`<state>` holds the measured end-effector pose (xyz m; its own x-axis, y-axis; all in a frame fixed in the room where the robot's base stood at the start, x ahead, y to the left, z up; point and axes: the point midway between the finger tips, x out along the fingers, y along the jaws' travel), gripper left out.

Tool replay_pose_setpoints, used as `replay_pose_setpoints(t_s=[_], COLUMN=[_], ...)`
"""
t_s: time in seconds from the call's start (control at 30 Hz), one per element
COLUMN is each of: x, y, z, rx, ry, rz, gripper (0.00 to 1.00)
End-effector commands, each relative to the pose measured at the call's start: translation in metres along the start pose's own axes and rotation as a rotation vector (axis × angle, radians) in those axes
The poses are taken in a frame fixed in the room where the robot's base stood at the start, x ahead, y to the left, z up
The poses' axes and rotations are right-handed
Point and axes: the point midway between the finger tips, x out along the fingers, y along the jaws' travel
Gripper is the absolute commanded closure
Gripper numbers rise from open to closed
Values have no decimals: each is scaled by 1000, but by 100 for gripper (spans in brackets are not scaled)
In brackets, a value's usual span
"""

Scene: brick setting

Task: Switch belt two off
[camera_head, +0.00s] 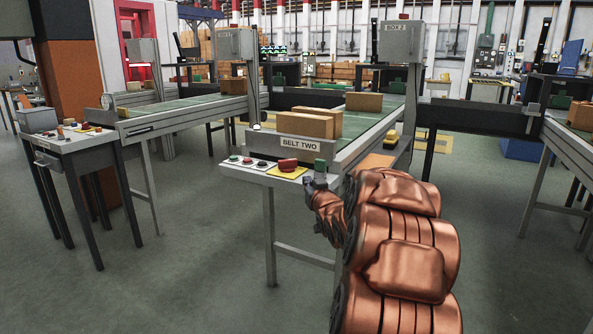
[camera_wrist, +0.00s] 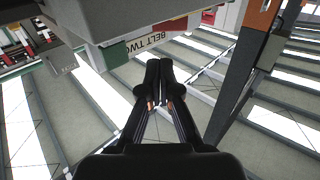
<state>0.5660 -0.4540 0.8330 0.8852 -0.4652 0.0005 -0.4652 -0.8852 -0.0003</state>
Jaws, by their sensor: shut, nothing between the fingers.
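The sign reading BELT TWO (camera_head: 300,146) is on the near end of a green conveyor belt (camera_head: 362,130). The sign also shows in the wrist view (camera_wrist: 150,41). Below it, a white control panel (camera_head: 230,168) carries a green button (camera_head: 233,158), a red button (camera_head: 247,161), a black button (camera_head: 263,165) and a large red control (camera_head: 288,165) on a yellow plate. A green block (camera_head: 320,165) stands at the panel's right end. My gripper (camera_head: 318,182) is beside that right end, shut and empty. Its closed fingers show in the wrist view (camera_wrist: 158,80). I cannot tell whether they touch anything.
Cardboard boxes (camera_head: 308,121) sit on the belt, with another box (camera_head: 363,102) farther back. A second control table (camera_head: 75,150) stands at left beside another conveyor (camera_head: 180,112). A pillar (camera_head: 70,75) is behind it. The floor between the tables is clear.

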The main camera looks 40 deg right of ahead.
Motion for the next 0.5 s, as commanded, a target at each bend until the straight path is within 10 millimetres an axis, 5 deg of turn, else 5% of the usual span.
replay_pose_setpoints(t_s=[0.5], x=[48], y=[0], z=[0], rx=[-3], ry=[3], rz=[-1], gripper=[100])
